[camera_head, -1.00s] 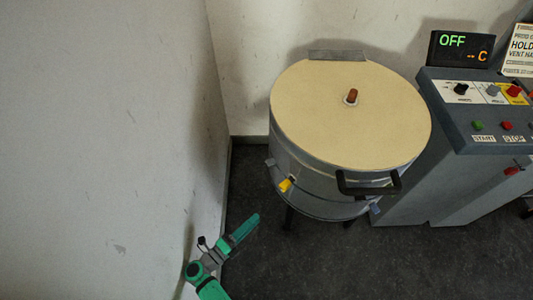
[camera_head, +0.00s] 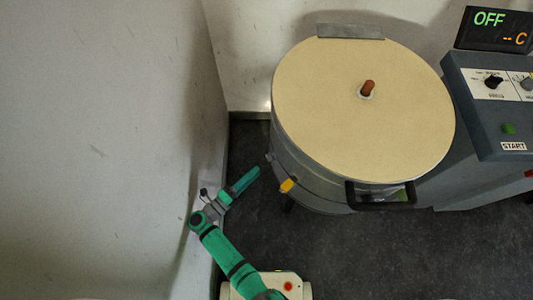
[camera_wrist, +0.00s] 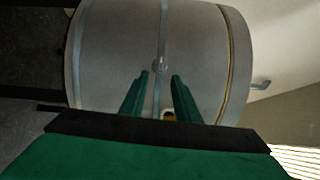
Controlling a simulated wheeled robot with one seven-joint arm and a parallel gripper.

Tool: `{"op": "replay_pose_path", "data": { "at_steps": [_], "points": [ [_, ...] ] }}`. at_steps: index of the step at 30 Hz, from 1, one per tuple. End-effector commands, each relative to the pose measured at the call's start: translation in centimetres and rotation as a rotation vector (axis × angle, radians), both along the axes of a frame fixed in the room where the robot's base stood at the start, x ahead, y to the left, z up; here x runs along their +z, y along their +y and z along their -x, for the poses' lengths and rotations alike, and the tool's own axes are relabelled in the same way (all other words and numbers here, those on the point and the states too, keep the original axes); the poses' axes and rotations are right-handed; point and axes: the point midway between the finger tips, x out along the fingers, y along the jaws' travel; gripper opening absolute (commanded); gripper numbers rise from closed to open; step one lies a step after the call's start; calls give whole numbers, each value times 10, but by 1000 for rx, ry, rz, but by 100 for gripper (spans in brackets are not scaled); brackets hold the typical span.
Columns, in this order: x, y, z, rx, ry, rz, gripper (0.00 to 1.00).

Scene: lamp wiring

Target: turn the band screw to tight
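The round grey kiln (camera_head: 330,190) has a cream lid (camera_head: 350,120) and a metal band around its side. A yellow part (camera_head: 287,185) sticks out low on the kiln's left side; I cannot tell if it is the band screw. My gripper (camera_head: 256,171) is left of the kiln and the yellow part, apart from both. In the wrist view the band (camera_wrist: 163,30) runs up the kiln wall, with a small metal fitting (camera_wrist: 158,65) on it. My open gripper (camera_wrist: 160,75) has its fingers apart, and a bit of yellow shows low between them.
A pale wall (camera_head: 100,150) stands close on my arm's left. The kiln's black handle (camera_head: 380,203) juts forward. A control box (camera_head: 490,110) stands at right, its display reading OFF. Dark floor (camera_head: 370,260) is clear in front.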

Motion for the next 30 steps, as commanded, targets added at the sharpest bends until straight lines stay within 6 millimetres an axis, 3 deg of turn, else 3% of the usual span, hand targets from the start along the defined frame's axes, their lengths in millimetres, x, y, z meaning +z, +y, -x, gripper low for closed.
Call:
{"op": "replay_pose_path", "data": {
  "at_steps": [5,18,30],
  "points": [
    [0,-8,-6,-7,-1,0,29],
    [1,-49,-47,-6,0,0,29],
    [1,-54,-53,-3,0,0,29]
  ]
}}
